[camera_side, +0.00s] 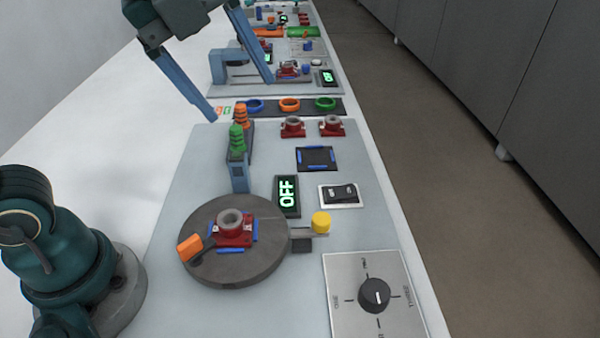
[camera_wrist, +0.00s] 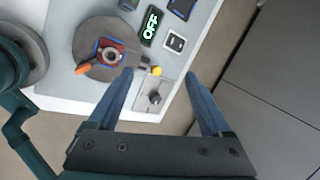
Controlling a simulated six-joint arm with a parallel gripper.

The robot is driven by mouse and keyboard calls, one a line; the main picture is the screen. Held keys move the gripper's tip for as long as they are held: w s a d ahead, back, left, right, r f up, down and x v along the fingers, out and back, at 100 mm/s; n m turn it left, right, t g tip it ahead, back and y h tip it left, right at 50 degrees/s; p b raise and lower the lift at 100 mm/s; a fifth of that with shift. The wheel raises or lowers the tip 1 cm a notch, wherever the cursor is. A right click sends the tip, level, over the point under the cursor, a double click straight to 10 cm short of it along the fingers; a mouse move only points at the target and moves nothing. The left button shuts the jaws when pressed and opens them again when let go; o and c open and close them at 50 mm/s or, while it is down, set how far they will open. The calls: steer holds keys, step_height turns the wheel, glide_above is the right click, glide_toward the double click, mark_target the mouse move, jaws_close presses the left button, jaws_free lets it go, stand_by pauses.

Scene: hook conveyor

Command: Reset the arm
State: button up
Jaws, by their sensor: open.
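My gripper (camera_side: 240,97) is at the top of the side view, raised above the bench. Its two long blue fingers are spread wide with nothing between them. In the wrist view my gripper (camera_wrist: 159,75) also shows open and empty, with the fingertips apart over the bench edge near the dial panel. The round dark turntable (camera_side: 200,265) carries a red part with a grey ring (camera_side: 231,222) between blue marks. An orange handle (camera_side: 190,247) sits at its left side. The turntable also shows in the wrist view (camera_wrist: 84,62), left of the fingers.
A display reading OFF (camera_side: 287,196) stands beside a black rocker switch (camera_side: 340,194). A yellow knob (camera_side: 321,222) and a dial (camera_side: 374,295) are nearer. Green and orange pieces (camera_side: 238,140) stand on a blue holder. Two red parts (camera_side: 293,127) and coloured rings (camera_side: 289,104) are behind.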

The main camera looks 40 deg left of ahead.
steer(key=s+a+f+n, duration=0.2)
steer(key=s+f+n, duration=0.2)
steer(key=n, duration=0.7)
steer(key=s+a+f+n, duration=0.2)
steer(key=s+f+n, duration=0.2)
steer(key=n, duration=0.7)
steer(key=shift+a+f+t+y, duration=0.15)
steer(key=shift+f+t+y, duration=0.25)
steer(key=shift+f, duration=0.1)
